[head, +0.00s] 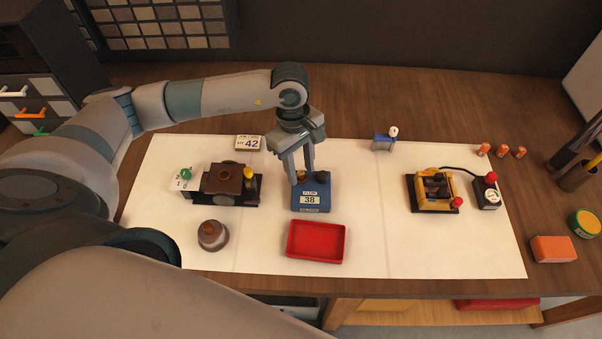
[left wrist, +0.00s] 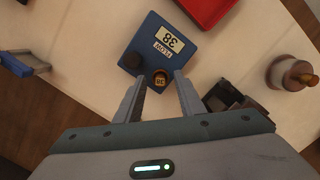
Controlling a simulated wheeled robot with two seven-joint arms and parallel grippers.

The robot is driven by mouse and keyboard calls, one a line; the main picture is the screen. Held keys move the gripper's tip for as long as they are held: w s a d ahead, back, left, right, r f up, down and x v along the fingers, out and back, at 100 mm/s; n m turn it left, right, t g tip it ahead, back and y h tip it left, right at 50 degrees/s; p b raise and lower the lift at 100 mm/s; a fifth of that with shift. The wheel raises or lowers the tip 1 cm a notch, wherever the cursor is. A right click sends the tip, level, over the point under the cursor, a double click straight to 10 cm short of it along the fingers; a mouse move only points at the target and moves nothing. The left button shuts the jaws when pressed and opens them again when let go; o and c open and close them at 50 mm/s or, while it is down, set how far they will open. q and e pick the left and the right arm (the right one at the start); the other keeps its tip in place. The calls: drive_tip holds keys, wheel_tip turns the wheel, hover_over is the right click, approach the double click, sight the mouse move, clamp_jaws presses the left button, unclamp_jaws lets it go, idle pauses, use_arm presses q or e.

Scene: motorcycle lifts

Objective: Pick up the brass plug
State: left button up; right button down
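A blue block (head: 311,198) labelled 38 stands in the middle of the white mat. It carries two round pieces on its far edge. The brass plug (left wrist: 161,79), marked 38 on top, sits in the block in the left wrist view; a dark knob (left wrist: 132,60) sits beside it. In the head view the plug is largely hidden by the fingers, and the dark knob (head: 323,176) shows to its right. My left gripper (head: 297,177) points down over the block's far edge. In the left wrist view its fingers (left wrist: 162,82) are apart, with the plug between their tips and nothing gripped.
A red tray (head: 316,242) lies in front of the block. A brown fixture (head: 222,184) and a rounded brown-topped piece (head: 212,235) stand left. A yellow device (head: 434,191) with a red-knobbed box (head: 487,192) stands right. A blue clamp-like piece (head: 384,141) is behind. Mat between block and yellow device is clear.

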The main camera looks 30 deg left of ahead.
sight(303, 173)
use_arm(q)
clamp_jaws()
idle(0.3)
drive_tip(key=shift+r+b, duration=0.75)
wheel_tip(303, 173, up, 2)
drive_tip(key=shift+w+b, duration=0.1)
drive_tip(key=shift+b, duration=0.75)
drive_tip(key=s+d+r+b, duration=0.1)
drive_tip(key=d+r+b, duration=0.4)
drive_tip(key=d, duration=0.6)
wheel_tip(303, 173, up, 3)
drive_tip(key=shift+d+f, duration=0.2)
drive_tip(key=shift+d, duration=0.1)
